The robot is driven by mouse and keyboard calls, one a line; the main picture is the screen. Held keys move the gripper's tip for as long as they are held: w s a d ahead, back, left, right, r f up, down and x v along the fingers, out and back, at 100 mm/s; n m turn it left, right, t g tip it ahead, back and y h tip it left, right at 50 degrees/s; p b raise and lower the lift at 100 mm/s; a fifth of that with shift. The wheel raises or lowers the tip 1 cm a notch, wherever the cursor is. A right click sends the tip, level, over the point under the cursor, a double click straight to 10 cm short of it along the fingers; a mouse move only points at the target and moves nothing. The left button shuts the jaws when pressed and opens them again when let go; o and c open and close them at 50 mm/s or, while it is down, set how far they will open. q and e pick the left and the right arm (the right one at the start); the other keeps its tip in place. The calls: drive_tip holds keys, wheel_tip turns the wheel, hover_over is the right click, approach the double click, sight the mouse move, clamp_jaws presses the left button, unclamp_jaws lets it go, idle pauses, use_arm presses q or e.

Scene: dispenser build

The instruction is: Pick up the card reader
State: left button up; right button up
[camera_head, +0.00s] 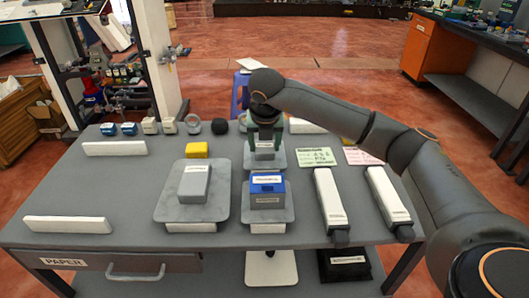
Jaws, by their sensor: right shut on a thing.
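My right gripper (265,138) reaches down over the back middle of the grey table (120,190). It is shut on a small grey box with a white label, which I take to be the card reader (264,154). The label is too small to read, and my gripper hides the box's upper part. The box is at a grey plate (283,160); I cannot tell whether it touches the plate. My left gripper is not in view.
In front stands a blue-topped grey box (267,190) on its own plate. A larger grey box (194,184) and a yellow block (197,150) are left. Two long white-topped units (330,197) (388,194) lie right. Several small items line the back edge. The table's left-middle is clear.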

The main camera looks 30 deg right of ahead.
clamp_jaws()
